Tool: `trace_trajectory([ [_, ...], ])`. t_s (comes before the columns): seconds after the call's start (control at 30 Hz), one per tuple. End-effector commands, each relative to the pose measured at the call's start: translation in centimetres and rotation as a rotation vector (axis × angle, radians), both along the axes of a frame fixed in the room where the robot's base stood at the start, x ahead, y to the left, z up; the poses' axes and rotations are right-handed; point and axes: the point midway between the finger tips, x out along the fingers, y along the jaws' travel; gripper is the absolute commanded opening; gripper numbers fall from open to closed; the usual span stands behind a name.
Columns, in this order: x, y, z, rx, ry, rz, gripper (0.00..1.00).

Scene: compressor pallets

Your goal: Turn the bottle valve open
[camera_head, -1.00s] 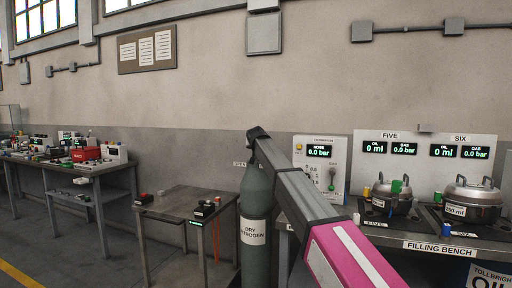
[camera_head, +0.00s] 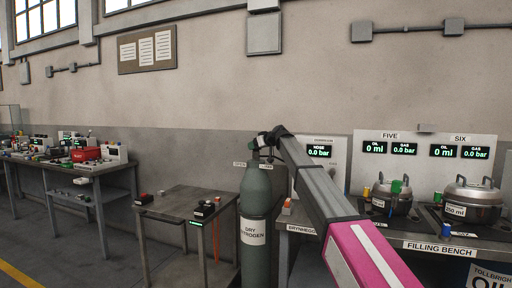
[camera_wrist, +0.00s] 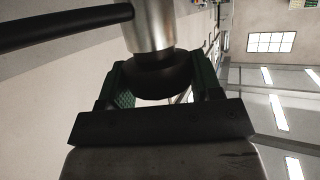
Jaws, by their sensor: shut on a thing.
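The grey-green gas bottle (camera_head: 257,190), labelled dry nitrogen, stands upright between the small table and the filling bench. My arm reaches to its top from the right, and my gripper (camera_head: 263,142) is at the valve there. In the wrist view, my gripper (camera_wrist: 163,88) has its green-padded fingers on both sides of the dark round valve knob (camera_wrist: 155,78) and is shut on it. A shiny metal valve body (camera_wrist: 148,25) and a black hose (camera_wrist: 65,25) adjoin the knob. In the head view the valve is too small to make out, and its turn angle cannot be told.
A small dark table (camera_head: 180,202) stands left of the bottle. The filling bench (camera_head: 440,244) with pots and gauge panels is at the right, partly behind my arm. A cluttered workbench (camera_head: 75,165) is at the far left.

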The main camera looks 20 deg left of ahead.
Motion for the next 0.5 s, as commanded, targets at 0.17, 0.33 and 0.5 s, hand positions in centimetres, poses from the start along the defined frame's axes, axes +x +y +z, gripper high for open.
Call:
trace_trajectory([
  [0.17, 0.11, 0.02, -0.10, -0.004, 0.001, 0.092, 0.35],
  [0.33, 0.05, 0.02, -0.14, -0.004, 0.000, 0.143, 0.35],
  [0.5, -0.02, 0.00, -0.18, -0.005, 0.000, 0.168, 0.35],
])
